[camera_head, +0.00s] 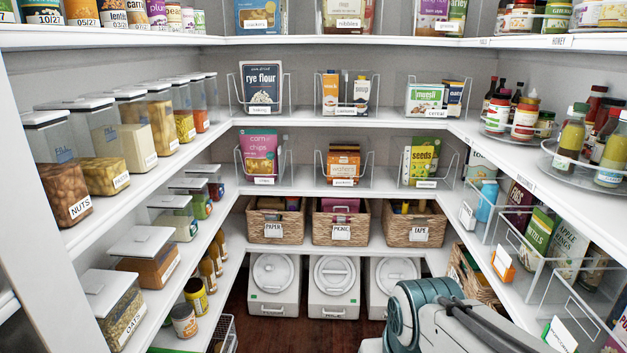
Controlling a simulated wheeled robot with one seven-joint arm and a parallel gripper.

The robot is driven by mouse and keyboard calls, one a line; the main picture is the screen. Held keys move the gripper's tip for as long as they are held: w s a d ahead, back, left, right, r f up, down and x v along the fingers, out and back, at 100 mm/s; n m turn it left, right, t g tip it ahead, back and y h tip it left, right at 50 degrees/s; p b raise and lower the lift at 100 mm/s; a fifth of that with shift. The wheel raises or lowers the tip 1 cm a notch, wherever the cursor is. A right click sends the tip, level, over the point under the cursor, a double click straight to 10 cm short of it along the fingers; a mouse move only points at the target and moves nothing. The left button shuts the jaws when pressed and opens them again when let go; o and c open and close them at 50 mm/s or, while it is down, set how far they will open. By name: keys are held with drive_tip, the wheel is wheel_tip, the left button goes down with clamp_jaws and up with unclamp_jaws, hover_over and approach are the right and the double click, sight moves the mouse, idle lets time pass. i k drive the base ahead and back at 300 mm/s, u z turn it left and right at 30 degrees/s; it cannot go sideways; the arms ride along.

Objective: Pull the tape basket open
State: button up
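The tape basket (397,224) is a woven wicker basket with a white "TAPE" label on its front. It sits at the right end of the row of baskets on the low back shelf. Small items show at its top, too small to make out. Its front looks level with the other baskets near the shelf edge. Part of my arm, white and teal, shows at the bottom right, in front of and below the basket. My gripper is not in view, so I cannot see its fingers.
The picnic basket (322,228) stands just left, then the paper basket (256,226). White lidded bins (333,288) stand below on the dark floor. Loaded shelves run along both sides, with wire bins (540,265) on the right. The middle of the aisle is clear.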

sight(410, 229)
drive_tip(key=z, duration=0.05)
drive_tip(key=i, duration=1.55)
drive_tip(key=z, duration=0.25)
drive_tip(key=i, duration=1.45)
drive_tip(key=z, duration=0.1)
